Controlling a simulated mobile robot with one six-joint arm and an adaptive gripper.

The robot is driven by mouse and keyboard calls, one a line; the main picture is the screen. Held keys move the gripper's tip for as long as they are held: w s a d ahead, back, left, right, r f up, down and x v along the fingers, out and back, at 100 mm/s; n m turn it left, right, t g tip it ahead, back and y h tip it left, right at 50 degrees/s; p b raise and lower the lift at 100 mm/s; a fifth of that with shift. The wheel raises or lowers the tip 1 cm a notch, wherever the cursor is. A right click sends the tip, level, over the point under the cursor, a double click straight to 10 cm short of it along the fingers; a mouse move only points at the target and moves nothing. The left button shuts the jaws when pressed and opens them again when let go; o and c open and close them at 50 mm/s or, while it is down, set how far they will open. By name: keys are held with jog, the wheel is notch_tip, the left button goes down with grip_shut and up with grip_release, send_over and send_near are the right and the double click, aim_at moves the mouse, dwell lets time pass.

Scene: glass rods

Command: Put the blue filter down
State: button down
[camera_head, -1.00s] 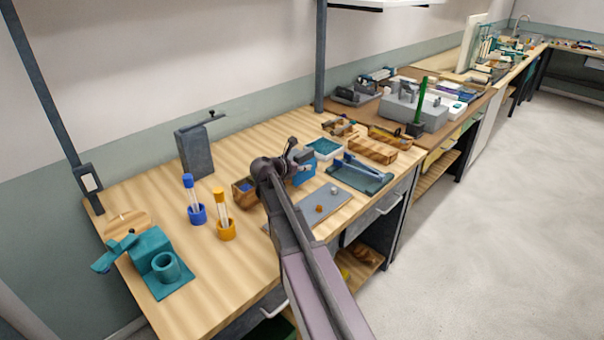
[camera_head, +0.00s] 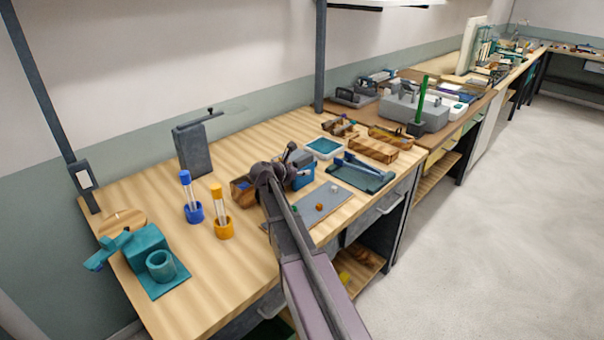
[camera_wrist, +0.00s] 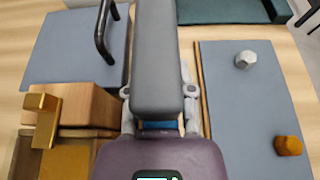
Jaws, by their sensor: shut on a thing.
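My gripper (camera_head: 290,160) is over the middle of the workbench, low, between the wooden holder and the grey mat. In the wrist view my gripper (camera_wrist: 158,118) is shut, and a thin strip of the blue filter (camera_wrist: 158,125) shows at it. The rest of the filter is hidden by the gripper and my wrist. In the head view a blue block (camera_head: 303,175) shows right beside the gripper; I cannot tell whether it is the filter. I cannot tell whether the filter touches the bench.
A grey mat (camera_head: 322,203) carries small nuts, one orange (camera_wrist: 288,146) and one pale (camera_wrist: 244,60). A wooden block with a brass clip (camera_wrist: 42,118) is close on the left. A teal tray (camera_head: 360,175) lies beyond. Blue (camera_head: 193,212) and orange (camera_head: 223,228) tube holders stand left.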

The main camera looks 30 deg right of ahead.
jog(key=shift+f, duration=0.1)
jog(key=shift+c, duration=2.3)
grip_release()
jog(key=shift+r, duration=0.2)
jog(key=shift+p+v, duration=1.45)
jog(key=shift+v, duration=2.25)
